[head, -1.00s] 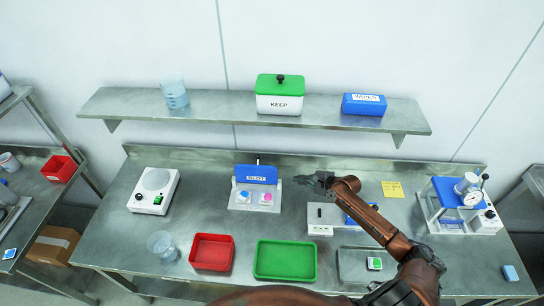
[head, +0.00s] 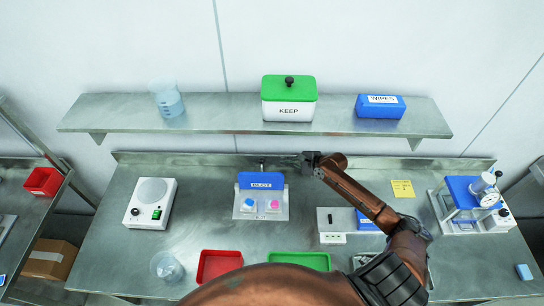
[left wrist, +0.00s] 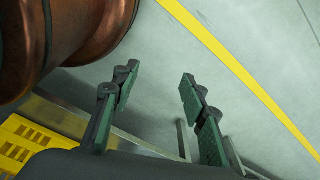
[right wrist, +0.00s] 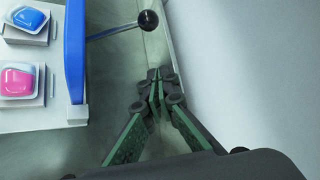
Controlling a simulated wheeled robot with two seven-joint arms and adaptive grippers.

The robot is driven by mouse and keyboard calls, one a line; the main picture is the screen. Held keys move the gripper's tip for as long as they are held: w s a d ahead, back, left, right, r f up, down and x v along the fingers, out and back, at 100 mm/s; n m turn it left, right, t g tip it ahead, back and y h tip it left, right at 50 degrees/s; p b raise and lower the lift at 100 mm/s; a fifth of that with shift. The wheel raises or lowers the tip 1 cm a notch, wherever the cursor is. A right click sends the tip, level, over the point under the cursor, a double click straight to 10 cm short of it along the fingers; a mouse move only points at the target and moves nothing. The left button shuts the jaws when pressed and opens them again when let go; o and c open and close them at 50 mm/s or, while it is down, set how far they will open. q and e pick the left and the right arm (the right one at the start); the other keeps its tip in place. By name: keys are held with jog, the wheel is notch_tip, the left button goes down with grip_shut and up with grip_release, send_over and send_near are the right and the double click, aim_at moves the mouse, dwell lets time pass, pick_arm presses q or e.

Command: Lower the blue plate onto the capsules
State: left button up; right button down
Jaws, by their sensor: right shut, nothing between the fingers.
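The blue plate (head: 262,181), marked BLOT, stands upright at the back of its pale base (head: 260,214). A blue capsule (head: 248,205) and a pink capsule (head: 272,206) lie uncovered in front of it. They also show in the right wrist view, blue (right wrist: 27,18) and pink (right wrist: 17,82). A dark ball knob (right wrist: 148,19) on a rod sticks out behind the plate. My right gripper (right wrist: 157,78) is shut and empty, behind and right of the plate, close to the knob but apart from it. My left gripper (left wrist: 158,78) is open and empty, away from the plate, over floor.
The wall shelf (head: 220,120) hangs above the back of the bench, holding the KEEP box (head: 288,110). A white device (head: 332,225) stands right of the plate base. The red tray (head: 218,264) and green tray (head: 300,260) lie in front.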

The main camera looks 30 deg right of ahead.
pick_arm(q)
jog(key=s+r+p, duration=0.2)
jog(key=r+p, duration=0.1)
jog(key=shift+s+a, duration=0.15)
jog(key=shift+s, duration=0.2)
pick_arm(e)
jog(key=w+a+f, duration=0.2)
jog(key=w+a, duration=0.3)
jog(key=shift+a+f, duration=0.2)
jog(key=shift+w, duration=0.1)
